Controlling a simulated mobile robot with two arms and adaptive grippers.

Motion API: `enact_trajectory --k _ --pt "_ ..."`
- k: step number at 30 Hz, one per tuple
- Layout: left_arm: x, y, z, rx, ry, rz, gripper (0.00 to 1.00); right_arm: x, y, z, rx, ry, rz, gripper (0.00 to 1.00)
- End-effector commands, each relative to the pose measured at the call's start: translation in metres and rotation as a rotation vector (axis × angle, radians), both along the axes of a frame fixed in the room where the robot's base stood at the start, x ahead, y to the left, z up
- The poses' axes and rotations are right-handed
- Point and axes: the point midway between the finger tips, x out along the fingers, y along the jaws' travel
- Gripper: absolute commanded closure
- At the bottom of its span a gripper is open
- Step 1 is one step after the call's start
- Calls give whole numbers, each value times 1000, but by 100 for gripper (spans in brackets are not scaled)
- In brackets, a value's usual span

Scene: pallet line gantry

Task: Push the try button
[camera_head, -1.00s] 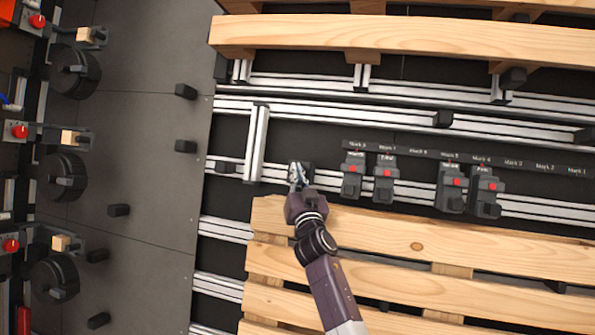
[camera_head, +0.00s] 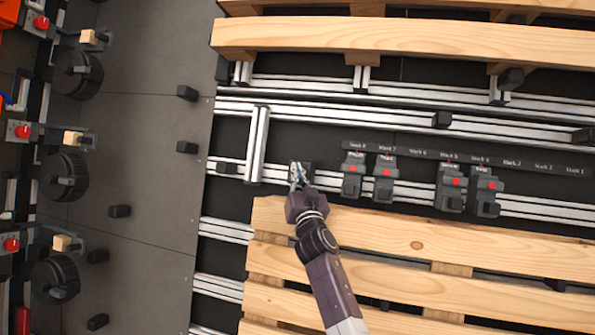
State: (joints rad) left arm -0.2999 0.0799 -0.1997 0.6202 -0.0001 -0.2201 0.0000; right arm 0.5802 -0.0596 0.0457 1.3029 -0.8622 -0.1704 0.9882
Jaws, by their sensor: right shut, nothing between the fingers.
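My right gripper (camera_head: 298,178) is shut and empty. It is over a small dark block (camera_head: 307,170) on the metal rail, left of the row of switch boxes. The gripper hides much of this block, and I cannot tell whether the fingertips touch it. I cannot make out a label reading "try" on any button. Grey boxes with red buttons stand to the right: one box (camera_head: 352,178), a second beside it (camera_head: 386,180), and a pair further right (camera_head: 451,190). My left gripper is out of view.
Wooden pallet slats (camera_head: 420,245) lie below the boxes, and another pallet (camera_head: 400,40) spans the top. A label strip (camera_head: 430,153) runs behind the boxes. Black round units (camera_head: 77,74) with red buttons (camera_head: 41,23) line the left side. The grey floor panel (camera_head: 140,180) is mostly clear.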

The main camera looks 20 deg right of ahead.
Motion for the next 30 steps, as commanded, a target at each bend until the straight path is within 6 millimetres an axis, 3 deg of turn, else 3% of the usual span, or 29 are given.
enact_trajectory --k 9,30 --pt "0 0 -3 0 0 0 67 3 -9 2 -4 -4 -9 100" --pt "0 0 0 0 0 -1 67 -3 -6 4 -5 -4 -11 100"
